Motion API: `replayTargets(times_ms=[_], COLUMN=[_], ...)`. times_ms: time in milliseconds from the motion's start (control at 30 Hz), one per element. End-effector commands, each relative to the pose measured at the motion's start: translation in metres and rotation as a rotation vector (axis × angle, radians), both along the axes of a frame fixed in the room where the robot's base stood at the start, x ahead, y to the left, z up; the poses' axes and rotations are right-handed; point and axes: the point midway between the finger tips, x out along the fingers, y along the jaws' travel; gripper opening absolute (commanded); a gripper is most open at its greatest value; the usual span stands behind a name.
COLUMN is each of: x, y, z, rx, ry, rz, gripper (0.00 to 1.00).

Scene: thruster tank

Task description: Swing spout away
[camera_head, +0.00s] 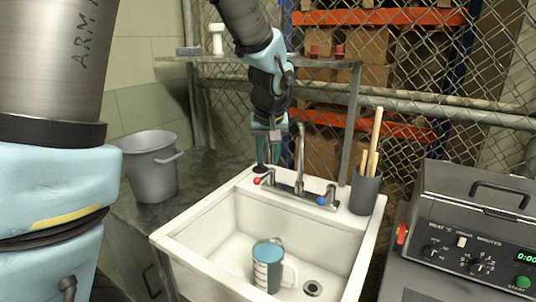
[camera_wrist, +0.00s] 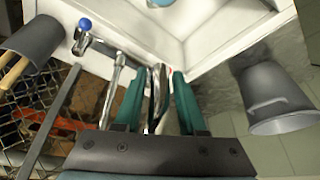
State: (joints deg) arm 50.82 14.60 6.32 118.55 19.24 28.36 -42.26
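The metal spout (camera_head: 299,158) stands upright at the middle of the tap base (camera_head: 297,192) on the sink's back rim. A red knob (camera_head: 257,181) is at its left and a blue knob (camera_head: 322,201) at its right. My gripper (camera_head: 270,145) points down just left of the spout, above the red-knob side. In the wrist view its two teal fingers (camera_wrist: 158,95) are apart. A shiny metal piece (camera_wrist: 155,98) shows between them; I cannot tell if it is touched. A slim metal tube (camera_wrist: 118,75) shows outside the left finger.
A grey bucket (camera_head: 150,168) is at left. A grey holder with wooden sticks (camera_head: 365,192) stands right of the tap. A heater box (camera_head: 478,225) is at far right. A shelf post and mesh fence stand behind.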

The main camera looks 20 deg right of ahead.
Motion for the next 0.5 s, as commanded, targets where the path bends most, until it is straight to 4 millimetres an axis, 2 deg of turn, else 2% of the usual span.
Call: replayTargets(times_ms=[33, 333, 500], x=[0.0000, -0.0001, -0.0001], y=[0.0000, -0.0001, -0.0001], z=[0.0001, 0.0003, 0.0003], rx=[0.000, 0.000, 0.000], ry=[0.000, 0.000, 0.000], rz=[0.000, 0.000, 0.000], gripper=[0.33, 0.00, 0.00])
